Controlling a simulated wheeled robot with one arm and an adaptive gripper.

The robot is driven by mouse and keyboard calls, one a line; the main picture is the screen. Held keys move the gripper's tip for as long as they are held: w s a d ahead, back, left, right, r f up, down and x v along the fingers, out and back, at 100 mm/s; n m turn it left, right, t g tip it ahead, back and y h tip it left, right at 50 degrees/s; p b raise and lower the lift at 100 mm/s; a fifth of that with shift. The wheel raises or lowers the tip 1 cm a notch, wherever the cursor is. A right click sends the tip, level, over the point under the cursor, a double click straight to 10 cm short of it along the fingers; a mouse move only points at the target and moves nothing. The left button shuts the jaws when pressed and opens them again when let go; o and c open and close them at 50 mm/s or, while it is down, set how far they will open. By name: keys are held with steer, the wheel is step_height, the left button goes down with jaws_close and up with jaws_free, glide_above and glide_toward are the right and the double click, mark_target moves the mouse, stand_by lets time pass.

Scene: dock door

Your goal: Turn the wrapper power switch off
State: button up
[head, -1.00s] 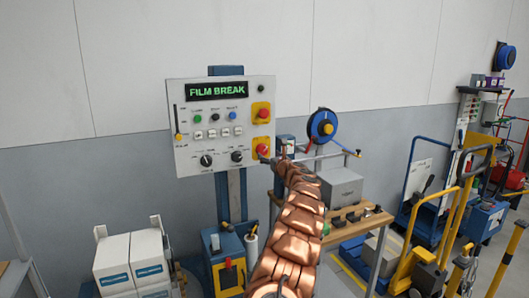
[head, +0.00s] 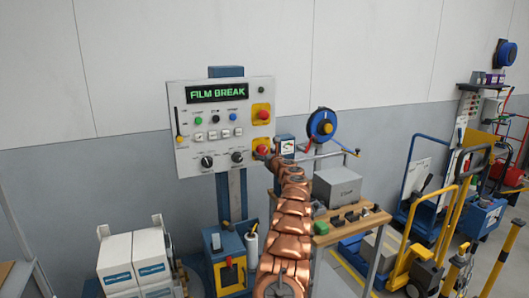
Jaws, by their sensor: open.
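The wrapper control panel (head: 187,150) is a pale upright board with a green "FILM BREAK" display (head: 217,93). On its right edge are two red controls on yellow plates, an upper one (head: 262,115) and a lower one (head: 262,147). Two black rotary knobs sit along the bottom, left (head: 207,162) and right (head: 237,158). The labels are too small to read, so I cannot tell by label which control is the power switch. My gripper (head: 270,157), at the end of my copper arm, is open by the panel's lower right corner, close to the lower red control. Contact cannot be told.
A blue reel (head: 321,125) and a grey box (head: 337,186) on a wooden bench (head: 350,226) stand to the right of my arm. White cartons (head: 135,258) are at lower left. Yellow and blue carts (head: 435,235) stand further right. The wall above the panel is clear.

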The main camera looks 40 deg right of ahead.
steer(key=shift+w, duration=0.1)
stand_by(0.3)
steer(key=c, duration=1.2)
